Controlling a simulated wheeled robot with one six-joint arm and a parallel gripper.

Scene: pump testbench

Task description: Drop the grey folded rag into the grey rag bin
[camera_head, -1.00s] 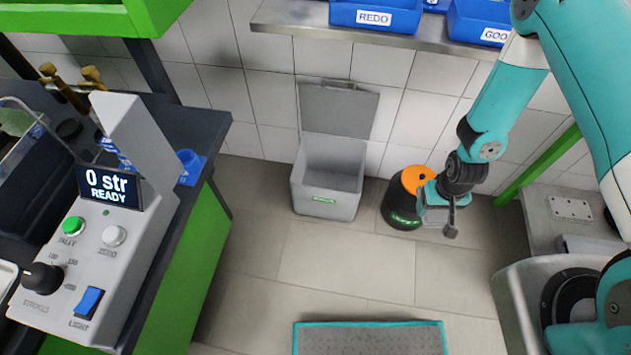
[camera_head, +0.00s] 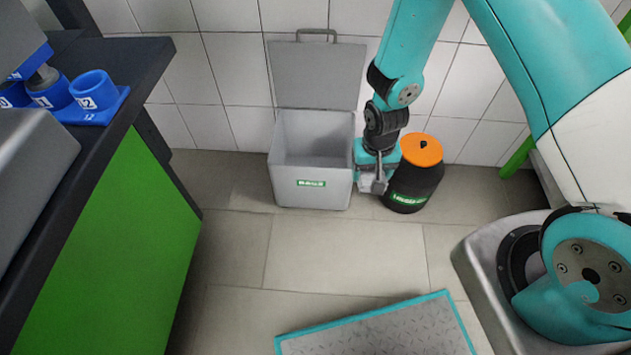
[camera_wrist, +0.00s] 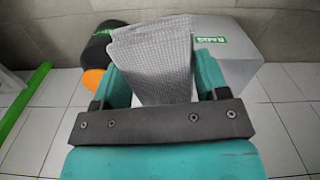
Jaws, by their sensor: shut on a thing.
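The grey rag bin (camera_head: 316,196) stands on the floor against the tiled wall, with its lid raised and a green RAGS label on its front. It also shows at the upper right in the wrist view (camera_wrist: 240,45). My gripper (camera_head: 373,178) is shut on the grey folded rag (camera_wrist: 155,60), which sticks out beyond the jaws in the wrist view. In the head view the gripper and rag are just right of the bin, in front of the gap between it and the black canister. Most of the rag is hidden there.
A black canister with an orange lid (camera_head: 418,180) stands close to the right of the bin. A dark-topped green bench (camera_head: 130,240) with blue cups is at the left. A grey mat with teal edging (camera_head: 385,335) lies in front. The floor between is clear.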

